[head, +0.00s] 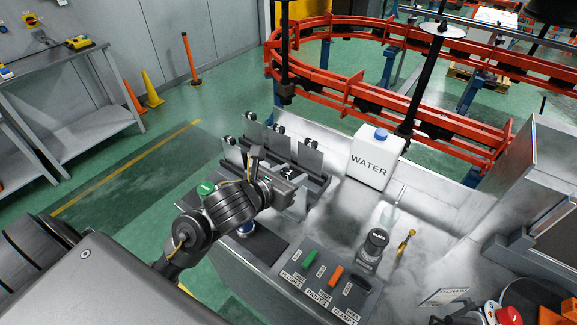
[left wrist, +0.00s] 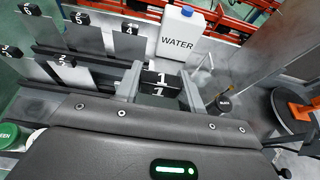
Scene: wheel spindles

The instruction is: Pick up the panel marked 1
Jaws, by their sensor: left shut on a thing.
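My left gripper (head: 290,183) reaches in from the left and is shut on the panel marked 1. In the left wrist view the black tab with a white 1 (left wrist: 160,78) sits between the two fingers (left wrist: 161,85). In the head view a grey plate (head: 296,208), apparently this panel, hangs below the fingers, with its top hidden by the gripper. I cannot tell whether its lower edge touches the rack. Other grey panels with black numbered tabs stand upright in the rack (head: 318,183), among them those marked 2 (left wrist: 66,61) and 4 (left wrist: 131,29). My right gripper is out of view.
A white WATER container (head: 374,160) stands right of the rack. A dark bottle (head: 374,243), a yellow tool (head: 404,243) and a labelled tray with green, orange and black items (head: 325,280) lie nearer. A red rail (head: 420,115) runs behind the bench.

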